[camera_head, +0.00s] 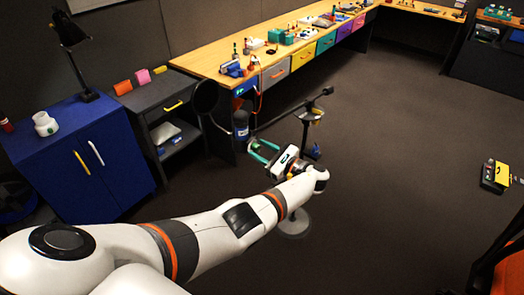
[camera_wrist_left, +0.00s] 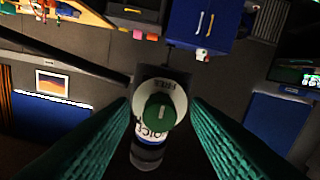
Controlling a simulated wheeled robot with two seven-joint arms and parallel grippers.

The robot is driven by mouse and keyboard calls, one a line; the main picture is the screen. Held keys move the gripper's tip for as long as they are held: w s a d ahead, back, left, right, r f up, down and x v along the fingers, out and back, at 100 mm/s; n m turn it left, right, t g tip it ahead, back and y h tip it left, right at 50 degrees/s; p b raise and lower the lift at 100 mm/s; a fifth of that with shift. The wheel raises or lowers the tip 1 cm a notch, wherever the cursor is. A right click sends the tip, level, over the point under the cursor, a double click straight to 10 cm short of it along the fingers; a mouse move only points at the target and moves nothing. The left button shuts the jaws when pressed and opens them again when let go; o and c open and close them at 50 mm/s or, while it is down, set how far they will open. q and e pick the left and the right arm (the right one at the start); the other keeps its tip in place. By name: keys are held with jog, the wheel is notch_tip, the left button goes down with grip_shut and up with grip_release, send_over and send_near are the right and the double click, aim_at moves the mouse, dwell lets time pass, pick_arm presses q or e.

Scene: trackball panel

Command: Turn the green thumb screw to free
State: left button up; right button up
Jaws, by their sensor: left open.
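In the left wrist view, the green thumb screw (camera_wrist_left: 157,113) is a round green knob with a short pale mark, set in a white ring (camera_wrist_left: 172,87) with dark lettering, on a dark upright cylinder. Some lettering above and below the knob is rotated and hard to read. My left gripper (camera_wrist_left: 160,108) is open, its green ribbed fingers on either side of the knob with visible gaps. In the head view, my left gripper (camera_head: 262,152) reaches toward a dark stand; I cannot make out the screw there. My right gripper is out of view.
A black bar (camera_head: 283,116) on the stand extends beside my gripper. A round grey base (camera_head: 293,223) sits on the floor below my arm. A blue cabinet (camera_head: 75,160) and a long wooden bench (camera_head: 222,58) stand behind. The floor to the right is mostly clear.

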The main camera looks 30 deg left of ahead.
pick_arm(q)
jog(key=s+d+b, duration=0.1)
jog(key=d+b, duration=0.3)
jog(key=d, duration=0.8)
